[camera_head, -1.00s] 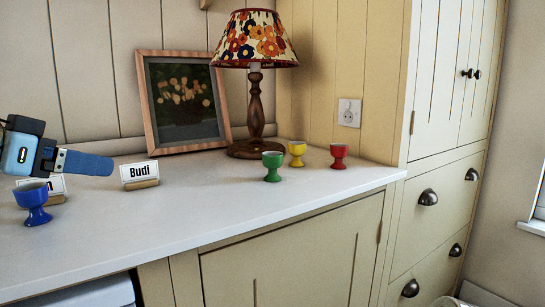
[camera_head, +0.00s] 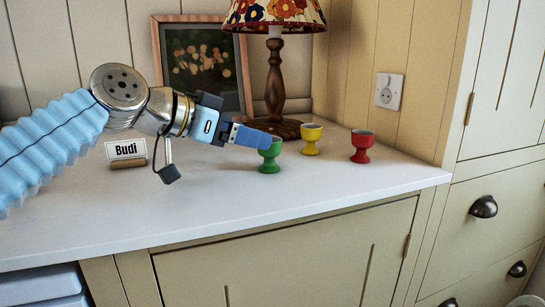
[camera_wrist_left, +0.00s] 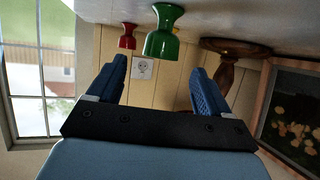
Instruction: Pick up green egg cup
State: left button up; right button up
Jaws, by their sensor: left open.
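The green egg cup (camera_head: 270,157) stands upright on the white counter, left of the yellow and red cups. My left gripper (camera_head: 262,139) is just to its left and slightly in front of its rim in the head view, with a blue finger overlapping the cup's upper edge. In the left wrist view, which is upside down, the green egg cup (camera_wrist_left: 163,34) lies ahead between the two open blue fingers (camera_wrist_left: 160,82), beyond their tips. The gripper is open and empty. My right gripper is not in view.
A yellow egg cup (camera_head: 311,140) and a red egg cup (camera_head: 362,147) stand to the right. The lamp (camera_head: 276,75) and framed picture (camera_head: 205,65) are behind. A "Budi" name card (camera_head: 126,151) stands at left. The counter's front (camera_head: 320,190) is clear.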

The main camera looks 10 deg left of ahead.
aim_at(269, 154)
pick_arm(q)
jog(key=x, duration=0.6)
jog(key=shift+w+f, duration=0.1)
jog(key=shift+f, duration=0.2)
jog(key=c, duration=1.1)
jog(key=shift+o, duration=0.2)
jog(key=shift+r, duration=0.1)
